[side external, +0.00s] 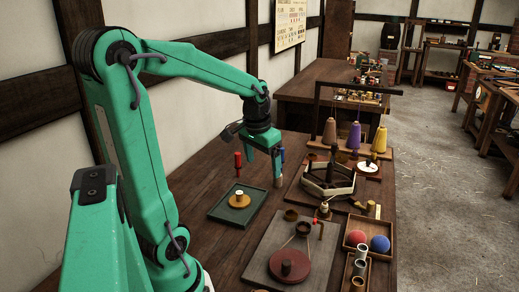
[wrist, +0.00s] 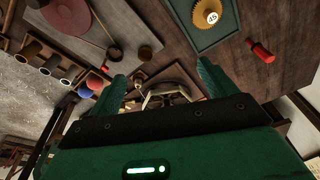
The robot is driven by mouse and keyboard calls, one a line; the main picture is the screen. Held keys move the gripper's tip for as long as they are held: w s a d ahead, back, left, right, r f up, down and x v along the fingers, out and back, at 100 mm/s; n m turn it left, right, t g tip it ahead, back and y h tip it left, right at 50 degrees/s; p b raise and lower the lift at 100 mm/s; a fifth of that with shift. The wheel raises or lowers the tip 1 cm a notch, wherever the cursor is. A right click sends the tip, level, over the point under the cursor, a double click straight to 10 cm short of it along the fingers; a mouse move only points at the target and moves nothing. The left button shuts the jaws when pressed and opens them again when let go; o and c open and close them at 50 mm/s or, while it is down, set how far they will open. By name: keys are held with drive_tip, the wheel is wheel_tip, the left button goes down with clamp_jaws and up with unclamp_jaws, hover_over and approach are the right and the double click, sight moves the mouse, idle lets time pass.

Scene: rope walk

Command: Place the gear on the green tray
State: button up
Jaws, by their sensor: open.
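The gear (side external: 239,201) is a yellow toothed disc with a pale hub. It lies flat inside the green tray (side external: 215,213), a shallow square tray on the wooden bench. The wrist view shows the gear (wrist: 213,16) at the top, its hub marked 45, and part of the tray (wrist: 212,40). My gripper (side external: 264,172) points down behind and to the right of the tray, apart from the gear. Its fingers are spread with nothing between them; they also show in the wrist view (wrist: 160,72).
A red-handled tool (side external: 238,162) is close behind the tray. Right of my gripper stand a wooden frame (side external: 328,185) and coloured cones (side external: 354,138). A board with a dark red disc (side external: 289,267) and a box with red and blue balls (side external: 368,241) are at the front right.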

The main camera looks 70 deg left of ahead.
drive_tip(key=s+d+r+m+t, duration=0.2)
drive_tip(key=s+d, duration=0.1)
drive_tip(key=d, duration=0.5)
drive_tip(key=s+d+r+m+t+h, duration=0.1)
drive_tip(key=s+d+r+m, duration=0.1)
drive_tip(key=d, duration=0.6)
drive_tip(key=shift+s+d+t, duration=0.4)
drive_tip(key=shift+s, duration=0.15)
